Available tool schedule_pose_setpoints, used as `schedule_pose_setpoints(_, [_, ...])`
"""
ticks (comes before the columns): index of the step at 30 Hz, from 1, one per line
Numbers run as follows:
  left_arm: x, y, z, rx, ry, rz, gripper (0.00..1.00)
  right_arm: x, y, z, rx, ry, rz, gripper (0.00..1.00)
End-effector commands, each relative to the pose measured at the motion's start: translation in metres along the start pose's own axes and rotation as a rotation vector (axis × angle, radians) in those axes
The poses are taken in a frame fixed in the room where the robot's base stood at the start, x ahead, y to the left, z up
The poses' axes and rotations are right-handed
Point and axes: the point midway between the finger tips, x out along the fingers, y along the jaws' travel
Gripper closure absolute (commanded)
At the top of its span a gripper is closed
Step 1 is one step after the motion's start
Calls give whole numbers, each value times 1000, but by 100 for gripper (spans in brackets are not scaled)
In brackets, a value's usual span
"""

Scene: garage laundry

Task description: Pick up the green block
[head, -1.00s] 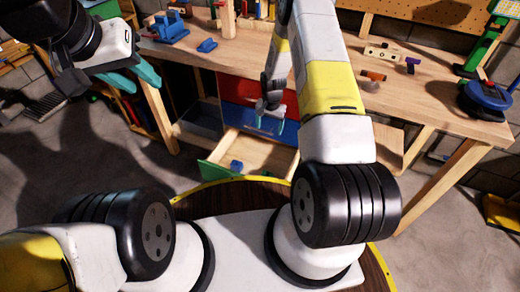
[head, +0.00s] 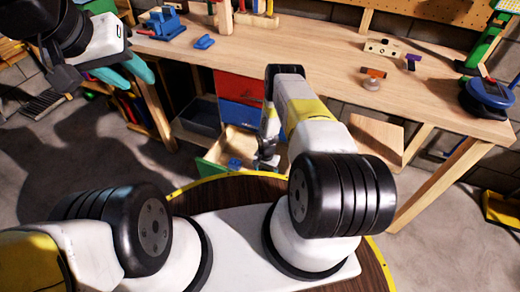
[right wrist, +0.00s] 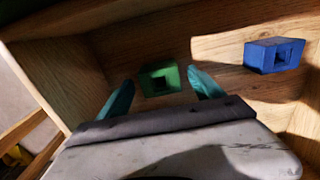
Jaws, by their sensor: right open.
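The green block (right wrist: 160,79), with a square hole in it, lies in an open wooden drawer (right wrist: 213,47). In the right wrist view it sits between the tips of my right gripper (right wrist: 158,84), whose teal fingers are spread apart. Whether the fingers touch it I cannot tell. In the head view my right gripper (head: 267,160) reaches down into the drawer, and I cannot make out the green block there. My left gripper (head: 124,70) is at the upper left, with teal fingers apart and empty, far from the drawer.
A blue block (right wrist: 274,55) lies in the drawer, right of the green one; it also shows in the head view (head: 235,163). Drawer walls stand close around my right gripper. The wooden workbench (head: 300,45) above holds tools and small parts.

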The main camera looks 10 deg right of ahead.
Motion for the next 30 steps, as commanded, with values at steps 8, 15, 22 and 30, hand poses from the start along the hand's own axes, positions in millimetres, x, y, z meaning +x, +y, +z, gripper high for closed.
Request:
schedule_pose_setpoints(8, [0, 0, 0, 0, 0, 0, 64, 20, -1, 0, 0, 0, -1, 24])
schedule_pose_setpoints(15, [0, 0, 0, 0, 0, 0, 64, 20, -1, 0, 0, 0, 0, 41])
schedule_pose_setpoints(22, [0, 0, 0, 0, 0, 0, 64, 20, -1, 0, 0, 0, 0, 86])
schedule_pose_setpoints(30, [0, 0, 0, 0, 0, 0, 64, 19, -1, 0, 0, 0, 0, 90])
